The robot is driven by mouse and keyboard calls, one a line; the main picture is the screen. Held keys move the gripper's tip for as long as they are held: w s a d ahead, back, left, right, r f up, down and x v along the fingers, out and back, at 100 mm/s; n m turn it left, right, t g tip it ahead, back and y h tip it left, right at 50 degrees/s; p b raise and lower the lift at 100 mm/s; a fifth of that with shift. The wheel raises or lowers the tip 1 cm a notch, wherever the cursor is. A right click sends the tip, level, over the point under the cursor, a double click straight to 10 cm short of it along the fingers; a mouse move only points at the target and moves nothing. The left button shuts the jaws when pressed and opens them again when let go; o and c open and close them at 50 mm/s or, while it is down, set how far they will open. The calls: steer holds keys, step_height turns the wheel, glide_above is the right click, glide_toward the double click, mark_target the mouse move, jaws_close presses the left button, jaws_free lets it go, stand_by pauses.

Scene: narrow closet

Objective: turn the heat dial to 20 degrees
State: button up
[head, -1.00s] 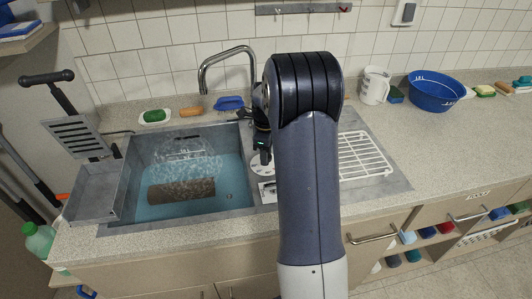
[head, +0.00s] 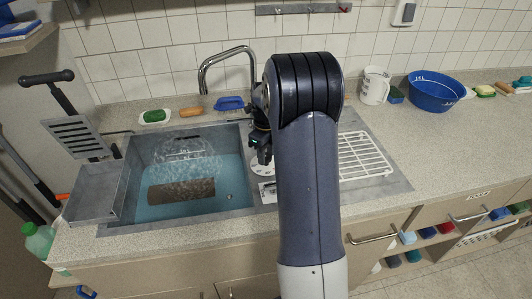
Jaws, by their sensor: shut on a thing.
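The heat dial's white round face (head: 257,169) shows on the steel surface just right of the sink basin, partly hidden by my gripper and arm. My gripper (head: 262,158) points down over the dial, and its dark fingers are shut on the dial's knob. The knob itself is hidden between the fingers. The dial's marks are too small to read, so I cannot tell its setting. A small white plate with a dark mark (head: 266,191) lies just in front of the dial, partly behind my arm.
The basin (head: 240,205) left of the dial holds water and a brown cylinder (head: 181,191). The faucet (head: 203,75) rises behind. A white rack (head: 364,155) lies to the right. A white jug (head: 375,86) and blue tub (head: 436,92) stand on the counter.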

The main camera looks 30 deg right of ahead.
steer(key=o, duration=1)
step_height(320, 180, up, 11)
steer(key=shift+b, duration=0.35)
steer(key=shift+f, duration=0.1)
step_height(320, 180, down, 10)
steer(key=shift+f+p, duration=0.25)
steer(key=shift+p, duration=0.15)
steer(key=shift+f, duration=0.2)
